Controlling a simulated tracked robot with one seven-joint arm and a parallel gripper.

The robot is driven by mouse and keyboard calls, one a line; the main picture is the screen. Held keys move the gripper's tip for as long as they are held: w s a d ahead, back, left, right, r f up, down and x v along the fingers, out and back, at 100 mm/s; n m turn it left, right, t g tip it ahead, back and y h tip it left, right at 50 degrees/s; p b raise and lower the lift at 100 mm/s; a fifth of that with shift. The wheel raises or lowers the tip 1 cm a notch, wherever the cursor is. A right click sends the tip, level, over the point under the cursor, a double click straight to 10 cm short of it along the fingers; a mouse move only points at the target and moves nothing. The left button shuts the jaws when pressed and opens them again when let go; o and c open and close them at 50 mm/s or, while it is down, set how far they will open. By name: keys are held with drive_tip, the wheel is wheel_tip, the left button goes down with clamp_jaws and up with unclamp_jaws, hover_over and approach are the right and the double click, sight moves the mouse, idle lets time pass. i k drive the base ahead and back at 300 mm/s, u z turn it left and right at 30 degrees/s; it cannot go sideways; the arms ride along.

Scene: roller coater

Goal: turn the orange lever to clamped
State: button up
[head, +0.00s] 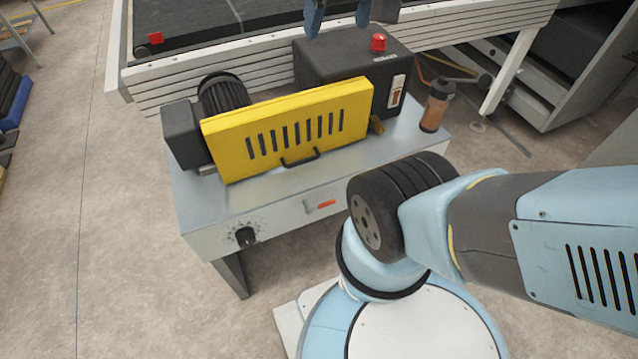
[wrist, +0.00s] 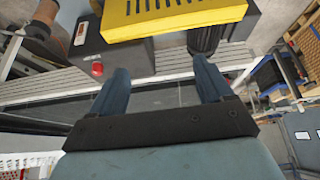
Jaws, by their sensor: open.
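The orange lever (head: 326,204) is a small bar on the front face of the grey machine table (head: 277,212), below the yellow guard (head: 290,125). It lies nearly level, and its label is too small to read. My gripper (head: 339,22) shows at the top edge of the head view, above the dark box and far from the lever. In the wrist view my gripper (wrist: 160,78) has its two blue fingers spread apart with nothing between them. The lever does not show in the wrist view.
A black dial (head: 245,236) sits left of the lever on the same face. The dark box (head: 345,70) carries a red button (head: 378,43). A brown bottle (head: 435,107) stands at the table's right end. My arm's elbow is close to the lever's right side in the head view.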

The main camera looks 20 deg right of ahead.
sight(308, 210)
drive_tip(key=u, duration=0.45)
drive_tip(key=k, duration=1.85)
drive_tip(key=z, duration=0.9)
drive_tip(key=i, duration=1.05)
